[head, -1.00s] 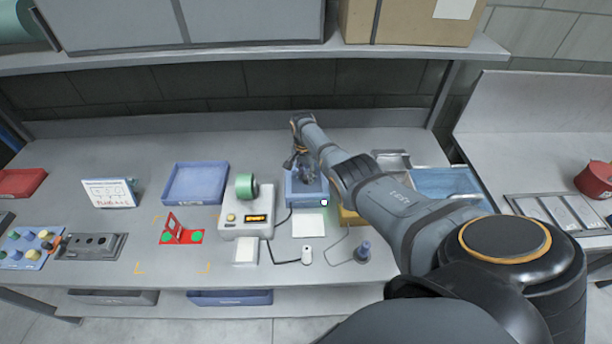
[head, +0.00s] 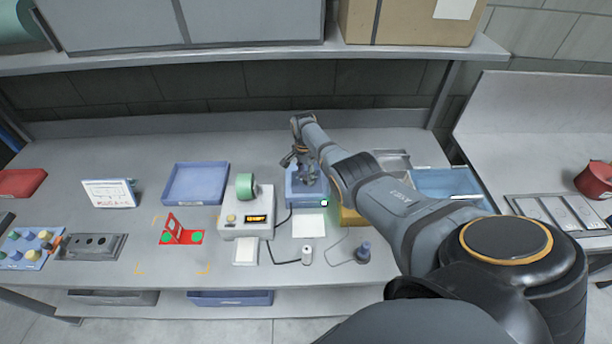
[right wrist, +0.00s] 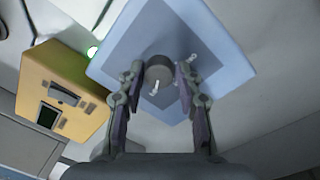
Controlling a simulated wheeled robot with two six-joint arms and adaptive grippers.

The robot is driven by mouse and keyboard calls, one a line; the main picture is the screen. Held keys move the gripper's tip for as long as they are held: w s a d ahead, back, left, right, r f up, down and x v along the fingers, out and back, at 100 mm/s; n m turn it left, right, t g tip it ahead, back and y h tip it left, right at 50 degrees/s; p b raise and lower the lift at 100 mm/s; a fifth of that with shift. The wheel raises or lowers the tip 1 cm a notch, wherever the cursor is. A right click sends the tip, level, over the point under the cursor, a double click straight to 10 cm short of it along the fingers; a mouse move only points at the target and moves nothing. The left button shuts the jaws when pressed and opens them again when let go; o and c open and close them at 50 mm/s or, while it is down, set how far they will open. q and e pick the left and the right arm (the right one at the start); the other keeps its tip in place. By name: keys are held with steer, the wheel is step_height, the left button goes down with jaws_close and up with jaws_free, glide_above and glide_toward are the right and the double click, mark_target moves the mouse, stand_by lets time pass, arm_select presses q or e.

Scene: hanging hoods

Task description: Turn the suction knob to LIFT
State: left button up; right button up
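The suction knob (right wrist: 159,68) is a dark round dial with a white pointer mark, on top of a blue box (right wrist: 110,62). The box also shows in the head view (head: 293,199), mostly under my right gripper. In the right wrist view, my right gripper (right wrist: 158,77) is open, with one finger on each side of the knob. I cannot tell whether the fingers touch it. Small white marks lie by the right finger; their lettering is too small to read. A small green light (head: 324,203) glows at the box's front right. My left gripper is not in view.
A yellow box (right wrist: 60,95) stands close beside the blue box. A white device (head: 246,222) with a green roll (head: 246,186) stands to its left. A cable and a small dark-topped post (head: 363,252) are in front. A shelf (head: 250,55) hangs above.

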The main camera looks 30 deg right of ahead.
mark_target(305, 177)
steer(key=shift+o, duration=1.4)
step_height(305, 177, up, 12)
steer(key=shift+w, duration=0.3)
steer(key=shift+f, duration=0.1)
